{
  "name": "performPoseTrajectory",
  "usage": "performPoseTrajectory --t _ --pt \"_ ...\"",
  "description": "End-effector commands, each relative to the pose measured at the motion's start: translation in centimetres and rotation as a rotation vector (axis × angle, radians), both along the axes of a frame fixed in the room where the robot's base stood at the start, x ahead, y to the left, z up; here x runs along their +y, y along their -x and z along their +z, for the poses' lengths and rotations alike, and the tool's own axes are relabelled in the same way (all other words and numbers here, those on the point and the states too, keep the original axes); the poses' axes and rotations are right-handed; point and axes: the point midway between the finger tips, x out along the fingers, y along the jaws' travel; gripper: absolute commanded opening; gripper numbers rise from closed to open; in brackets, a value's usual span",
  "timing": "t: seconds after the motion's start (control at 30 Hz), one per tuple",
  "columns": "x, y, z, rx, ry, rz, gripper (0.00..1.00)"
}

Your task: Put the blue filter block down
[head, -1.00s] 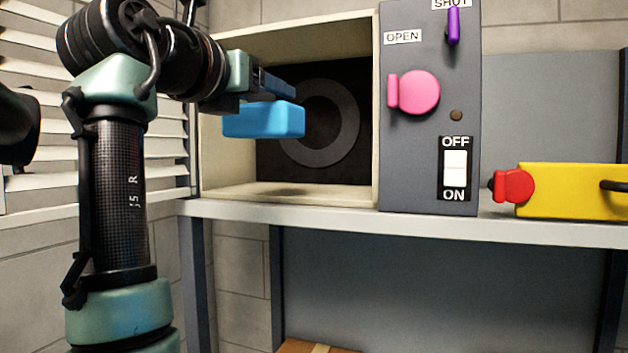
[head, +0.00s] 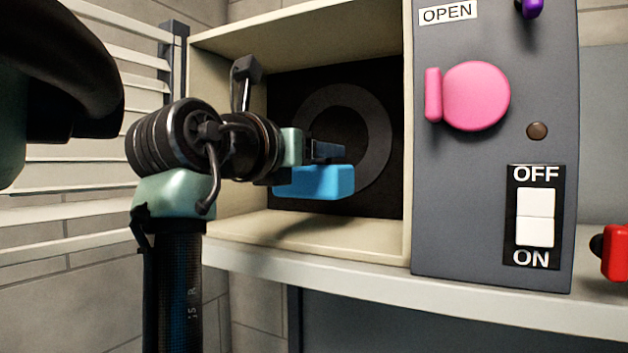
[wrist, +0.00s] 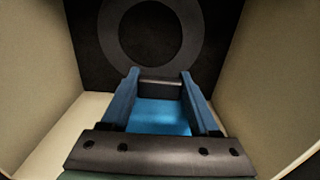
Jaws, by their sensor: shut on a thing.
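The blue filter block (head: 318,183) is held by my gripper (head: 328,152) inside the open cream-coloured box (head: 300,228), above the box floor, with a shadow beneath it. My gripper is shut on the block. In the wrist view the block (wrist: 159,116) lies between the two fingers of my gripper (wrist: 155,85). The dark back wall with a grey ring (head: 375,125) is beyond it. The ring also shows in the wrist view (wrist: 188,20).
The box's side walls (wrist: 265,70) stand close on both sides. Right of the box is a grey panel (head: 450,220) with a pink knob (head: 476,96), an OFF/ON switch (head: 535,217) and a purple lever (head: 530,8). A red part (head: 615,252) sits at the far right. White slats (head: 95,200) are at left.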

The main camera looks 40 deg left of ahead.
Motion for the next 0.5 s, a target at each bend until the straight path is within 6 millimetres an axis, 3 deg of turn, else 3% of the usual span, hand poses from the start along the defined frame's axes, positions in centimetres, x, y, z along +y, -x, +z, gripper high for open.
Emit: performPoseTrajectory --t 0.5 --pt "0.0 0.0 -4.3 0.0 0.0 0.0 0.0"
